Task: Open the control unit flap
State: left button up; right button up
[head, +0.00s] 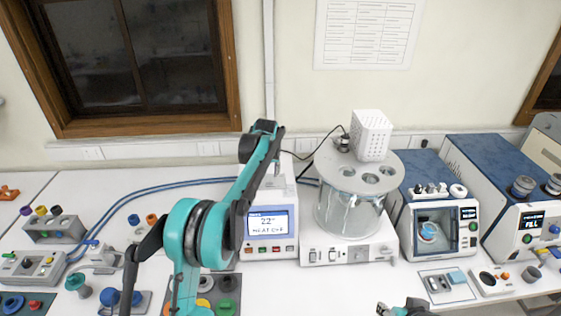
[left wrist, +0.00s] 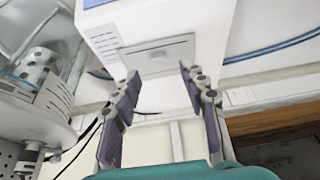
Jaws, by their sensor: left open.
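The control unit (head: 270,247) is a white box with a blue-lit screen reading 22°, standing on the bench in the middle of the head view. In the left wrist view its white casing (left wrist: 205,40) fills the upper middle. A flat grey rectangular flap (left wrist: 157,55) lies flush on that casing and looks shut. My left gripper (left wrist: 158,80) is open and empty, with its two fingers pointing toward the flap, one either side of it. In the head view my left arm reaches over the unit and largely hides the gripper. Part of my right gripper (head: 388,309) shows at the bottom edge.
A glass bath (head: 350,210) with a perforated lid stands right of the unit. Blue-topped machines (head: 437,225) are further right. A button panel (head: 30,268) and coloured knobs are at the left. Blue hoses (head: 160,188) cross the bench behind. A wall stands close behind.

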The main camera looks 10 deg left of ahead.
aim_at(269, 181)
pick_arm(q)
jog(key=x, duration=0.8)
jog(key=shift+w+d+r+p, duration=0.1)
jog(key=shift+w+d+p, duration=0.05)
jog(key=shift+w+p, duration=0.25)
jog(key=shift+s, duration=0.1)
grip_shut()
